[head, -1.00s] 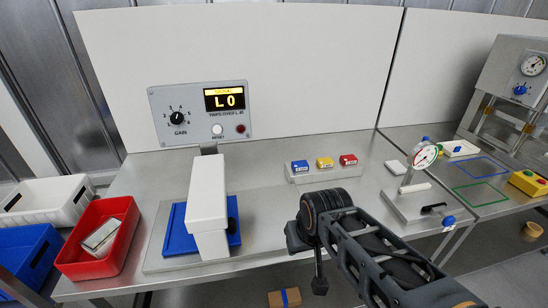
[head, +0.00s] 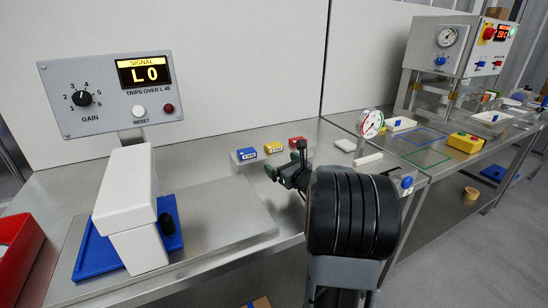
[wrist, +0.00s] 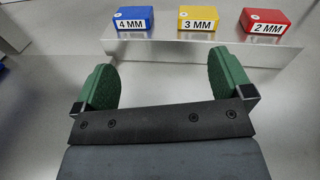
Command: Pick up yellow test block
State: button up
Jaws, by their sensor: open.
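The yellow test block (head: 274,148), marked 3 MM in the wrist view (wrist: 198,19), sits on a small metal stand between a blue block (head: 247,154) and a red block (head: 297,142). My gripper (head: 287,162) is open and empty, its green-padded fingers spread. In the wrist view the fingertips (wrist: 163,75) point toward the stand (wrist: 200,48), short of the blocks. The yellow block lies ahead and slightly right of the gap's middle. The fingers appear apart from all three blocks.
A control box (head: 110,92) reading L0 stands at the left above a white detector arch (head: 128,205) and blue tray (head: 92,258). A dial gauge (head: 371,123) stands right of the blocks. A red bin (head: 18,262) is at the left edge. Bare bench lies before the stand.

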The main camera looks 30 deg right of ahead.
jog(key=d+m+h, duration=0.1)
jog(key=d+f+m, duration=0.1)
jog(key=d, duration=0.1)
jog(key=shift+d+h, duration=0.3)
jog(key=shift+h, duration=0.1)
send_near(276, 147)
jog(key=w, duration=0.4)
jog(key=shift+d+f+m, duration=0.15)
jog(key=shift+f+m, duration=0.05)
jog(key=shift+m, duration=0.2)
jog(key=shift+w+d, duration=0.2)
jog(key=shift+w, duration=0.85)
jog(key=shift+w+d, duration=0.15)
jog(key=shift+w, duration=0.9)
jog(key=shift+w+d, duration=0.2)
jog(key=shift+w, duration=0.85)
jog(key=shift+c, duration=0.3)
jog(key=c, duration=0.9)
jog(key=shift+c, duration=0.3)
jog(key=shift+r, duration=0.1)
